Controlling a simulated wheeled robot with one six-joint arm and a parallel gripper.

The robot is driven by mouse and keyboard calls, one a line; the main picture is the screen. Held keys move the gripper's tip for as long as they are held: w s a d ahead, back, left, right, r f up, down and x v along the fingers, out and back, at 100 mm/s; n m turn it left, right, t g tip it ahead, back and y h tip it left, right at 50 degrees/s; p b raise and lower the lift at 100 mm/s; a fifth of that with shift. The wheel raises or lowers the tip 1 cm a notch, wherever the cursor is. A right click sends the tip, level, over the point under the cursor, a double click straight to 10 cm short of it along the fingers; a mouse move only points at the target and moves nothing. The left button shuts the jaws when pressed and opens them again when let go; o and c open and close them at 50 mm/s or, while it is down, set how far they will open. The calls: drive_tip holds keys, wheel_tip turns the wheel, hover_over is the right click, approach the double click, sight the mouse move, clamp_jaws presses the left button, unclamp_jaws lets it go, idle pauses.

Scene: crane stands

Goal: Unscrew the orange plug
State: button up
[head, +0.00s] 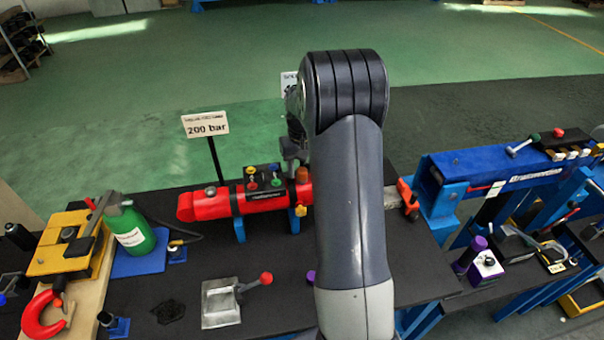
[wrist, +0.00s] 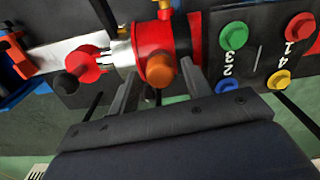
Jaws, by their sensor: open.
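The orange plug (wrist: 161,71) sits on a red fitting of the red cylinder (wrist: 154,38) in the wrist view. In the head view the orange plug (head: 302,175) shows on the red cylinder (head: 262,203), just left of my arm. My gripper (wrist: 158,82) is open and empty, with one finger on each side of the plug in the wrist view. I cannot tell how deep the plug lies between the fingers. In the head view my gripper is mostly hidden behind my arm.
A black panel with coloured knobs (wrist: 233,36) stands close right of the fingers in the wrist view. In the head view a "200 bar" sign (head: 206,125) stands behind the cylinder, and a green bottle (head: 130,230) stands left on the bench.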

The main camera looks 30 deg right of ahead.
drive_tip(key=m, duration=1.3)
drive_tip(key=shift+c, duration=0.5)
drive_tip(key=c, duration=0.9)
clamp_jaws()
drive_tip(key=shift+r, duration=0.15)
